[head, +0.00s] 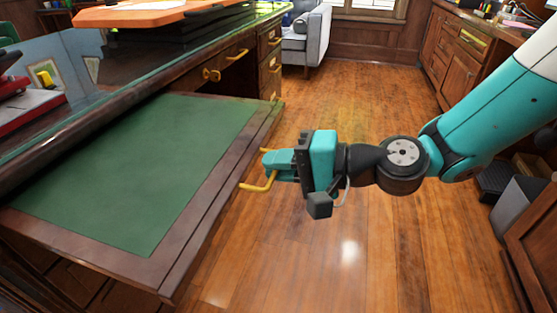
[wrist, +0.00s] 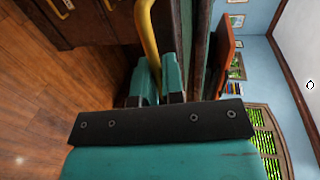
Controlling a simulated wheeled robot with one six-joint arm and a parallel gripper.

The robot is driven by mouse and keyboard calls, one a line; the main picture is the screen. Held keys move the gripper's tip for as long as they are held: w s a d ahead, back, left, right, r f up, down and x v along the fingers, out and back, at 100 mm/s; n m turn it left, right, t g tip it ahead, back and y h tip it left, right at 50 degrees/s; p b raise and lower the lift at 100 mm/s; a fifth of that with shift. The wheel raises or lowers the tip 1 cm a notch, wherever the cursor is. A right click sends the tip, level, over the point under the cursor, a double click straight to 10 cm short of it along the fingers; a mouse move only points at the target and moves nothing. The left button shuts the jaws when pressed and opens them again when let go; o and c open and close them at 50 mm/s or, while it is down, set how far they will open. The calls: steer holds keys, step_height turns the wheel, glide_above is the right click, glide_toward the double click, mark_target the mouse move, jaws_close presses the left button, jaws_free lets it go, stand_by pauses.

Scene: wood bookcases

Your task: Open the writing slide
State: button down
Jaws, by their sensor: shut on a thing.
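The writing slide (head: 275,112) is a wooden board with a green inset top (head: 150,165). It stands well out from the desk (head: 130,97) in the head view. A yellow, brass-like handle (head: 258,186) sits on its front edge. My gripper (head: 268,165) is in front of that edge and shut on the handle. In the wrist view the handle (wrist: 149,35) passes down between the two teal fingers (wrist: 158,82). The finger tips hide part of the handle.
Desk drawers with brass pulls (head: 237,55) are behind the slide. The wooden floor (head: 350,245) in front is clear. A grey armchair (head: 308,40) stands at the back. A wooden cabinet (head: 458,50) and a grey bin (head: 515,205) are on the right.

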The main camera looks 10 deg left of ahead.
steer(key=shift+s, duration=0.1)
steer(key=c, duration=1.6)
jaws_free()
steer(key=shift+o, duration=0.2)
steer(key=shift+d, duration=0.15)
steer(key=w+p+v, duration=0.1)
steer(key=p+v, duration=0.1)
steer(key=v, duration=1.5)
steer(key=shift+s+p, duration=0.4)
steer(key=shift+s, duration=0.1)
